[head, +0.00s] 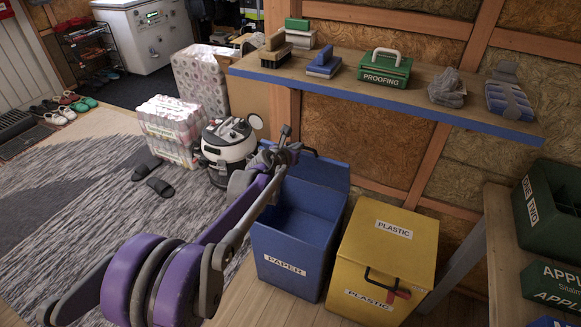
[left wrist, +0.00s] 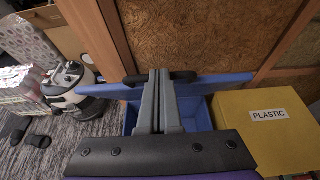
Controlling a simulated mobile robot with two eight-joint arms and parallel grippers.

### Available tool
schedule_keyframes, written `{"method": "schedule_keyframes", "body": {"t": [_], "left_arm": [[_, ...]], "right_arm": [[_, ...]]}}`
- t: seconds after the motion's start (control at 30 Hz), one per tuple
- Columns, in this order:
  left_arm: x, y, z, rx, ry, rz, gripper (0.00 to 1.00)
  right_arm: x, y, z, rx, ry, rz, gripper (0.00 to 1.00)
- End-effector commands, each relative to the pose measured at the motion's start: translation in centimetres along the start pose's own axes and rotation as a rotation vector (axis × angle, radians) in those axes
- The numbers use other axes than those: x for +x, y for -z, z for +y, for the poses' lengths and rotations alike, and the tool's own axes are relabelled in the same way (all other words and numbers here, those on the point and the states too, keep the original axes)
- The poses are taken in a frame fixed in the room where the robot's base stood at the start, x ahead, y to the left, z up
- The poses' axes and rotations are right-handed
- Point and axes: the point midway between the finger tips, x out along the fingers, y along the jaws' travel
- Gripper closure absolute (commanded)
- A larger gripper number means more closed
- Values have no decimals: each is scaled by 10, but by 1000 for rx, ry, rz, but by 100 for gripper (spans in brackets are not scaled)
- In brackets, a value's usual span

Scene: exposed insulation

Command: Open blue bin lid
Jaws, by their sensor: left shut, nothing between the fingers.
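The blue bin (head: 290,240), labelled PAPER, stands on the floor. Its lid (head: 322,172) is raised at the back, leaving the bin's interior open to view. In the left wrist view the lid (left wrist: 220,85) is a blue panel with a black handle (left wrist: 184,76) at its top edge. My left gripper (head: 287,140) is at the raised lid's left side in the head view. In the left wrist view its fingers (left wrist: 160,76) are together and overlap the middle of the handle; I cannot tell whether they touch it. My right gripper is not in view.
A yellow PLASTIC bin (head: 375,255), lid closed, stands right of the blue bin. A white vacuum cleaner (head: 228,145) stands to the left. A wall shelf (head: 385,97) with brushes and a green box hangs above. The grey rug (head: 100,200) at left is mostly clear.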

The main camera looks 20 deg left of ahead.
Motion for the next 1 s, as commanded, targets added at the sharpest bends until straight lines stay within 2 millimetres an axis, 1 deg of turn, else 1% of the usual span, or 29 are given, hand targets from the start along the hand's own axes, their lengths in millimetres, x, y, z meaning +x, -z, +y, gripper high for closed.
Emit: {"method": "schedule_keyframes", "body": {"t": [0.03, 0.2, 0.4, 0.6, 1.0], "left_arm": [[9, -9, -1, 0, 3, 1, 100], [32, -33, 0, 0, 2, 2, 100], [48, -50, -1, 1, 1, 1, 100], [54, -55, 0, 0, 1, 1, 100], [54, -56, 0, 0, 1, 1, 100]], "right_arm": [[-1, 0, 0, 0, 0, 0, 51], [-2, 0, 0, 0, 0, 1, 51], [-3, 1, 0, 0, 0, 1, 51], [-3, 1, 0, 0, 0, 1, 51], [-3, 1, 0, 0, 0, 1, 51]]}}
